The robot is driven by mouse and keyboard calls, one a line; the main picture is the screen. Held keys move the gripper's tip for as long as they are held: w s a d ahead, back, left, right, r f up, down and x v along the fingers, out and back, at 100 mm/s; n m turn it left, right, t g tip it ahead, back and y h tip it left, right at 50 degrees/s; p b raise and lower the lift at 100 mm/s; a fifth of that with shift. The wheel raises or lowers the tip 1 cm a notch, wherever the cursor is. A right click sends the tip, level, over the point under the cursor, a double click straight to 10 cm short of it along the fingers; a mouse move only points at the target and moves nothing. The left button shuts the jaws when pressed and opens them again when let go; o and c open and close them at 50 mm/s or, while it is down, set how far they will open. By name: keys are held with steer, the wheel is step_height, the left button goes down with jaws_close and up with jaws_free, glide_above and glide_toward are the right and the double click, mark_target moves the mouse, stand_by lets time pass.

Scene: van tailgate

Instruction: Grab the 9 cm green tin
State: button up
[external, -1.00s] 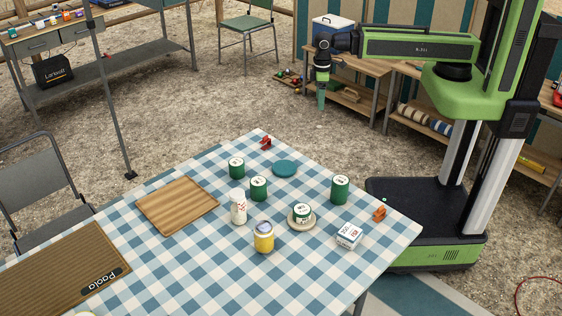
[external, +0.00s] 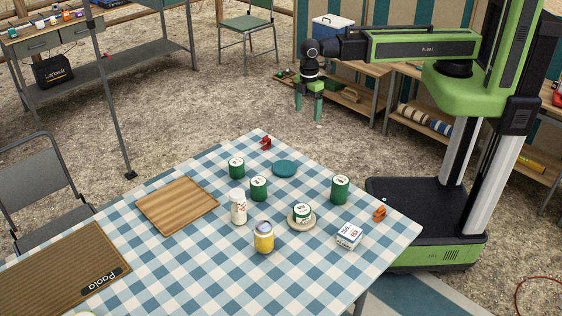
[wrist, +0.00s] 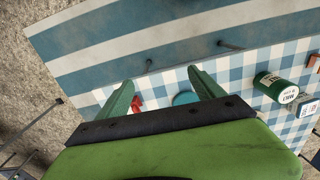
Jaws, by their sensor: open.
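Several green tins with white tops stand upright on the checked table. The tallest (external: 340,189) is on the right, and it also shows in the wrist view (wrist: 273,86). Two shorter ones (external: 236,168) (external: 258,188) stand left of it, and a low one (external: 302,211) sits on a round coaster. The size labels are too small to read, so I cannot tell for sure which is 9 cm. My gripper (external: 308,105) hangs open and empty, pointing down, beyond the table's far edge and above table height. Its spread fingers (wrist: 160,78) show in the wrist view.
A teal disc (external: 285,168), a white bottle (external: 239,208), a yellow jar (external: 264,237), a white box (external: 349,236), a wooden board (external: 177,205), a red clip (external: 266,143) and an orange clip (external: 380,214) are on the table. The front right of the tabletop is bare.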

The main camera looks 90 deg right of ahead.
steer(key=a+r+n+p, duration=0.2)
steer(key=a+n, duration=0.2)
steer(key=a, duration=1)
steer(key=n+p, duration=0.2)
steer(key=n, duration=0.1)
glide_toward(340, 180)
step_height(340, 180, down, 10)
steer(key=b, duration=1.3)
steer(key=shift+d, duration=0.1)
steer(key=shift+r, duration=0.15)
step_height(340, 180, down, 5)
steer(key=b, duration=0.5)
steer(key=shift+s+f, duration=0.15)
steer(key=shift+f, duration=0.05)
steer(key=shift+r, duration=0.15)
steer(key=c, duration=1.6)
steer(key=shift+r, duration=0.15)
